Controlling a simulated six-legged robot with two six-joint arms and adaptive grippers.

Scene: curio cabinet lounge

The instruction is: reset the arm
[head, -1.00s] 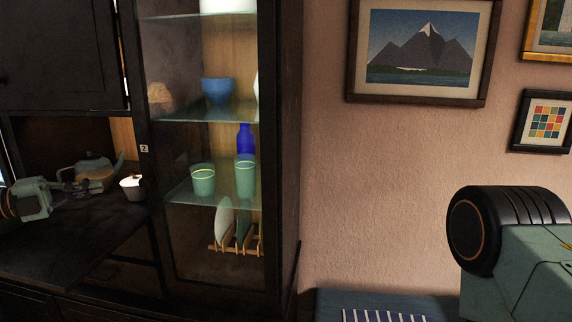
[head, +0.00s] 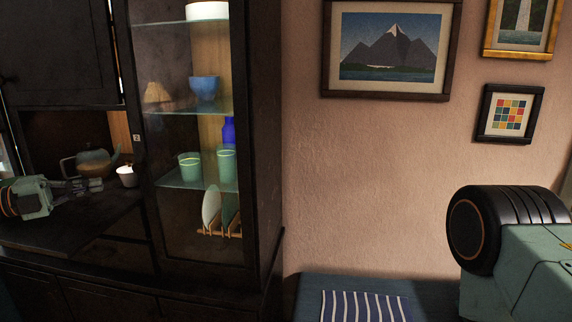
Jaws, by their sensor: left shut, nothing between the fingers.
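My left arm comes in from the left edge. Its gripper (head: 88,185) is shut and empty, over the dark cabinet's counter (head: 75,228). It points right, toward a small white cup (head: 126,176), and appears apart from it. A teapot (head: 90,163) stands just behind the gripper. Part of my right arm (head: 510,240) shows large at the right edge, but its gripper is out of view.
The glass-fronted cabinet (head: 262,150) holds a blue bowl (head: 204,88), green cups (head: 190,166), a blue bottle (head: 229,131) and plates in a rack (head: 211,206). A striped cloth (head: 362,306) lies on a blue surface (head: 425,292) below the framed pictures (head: 392,50).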

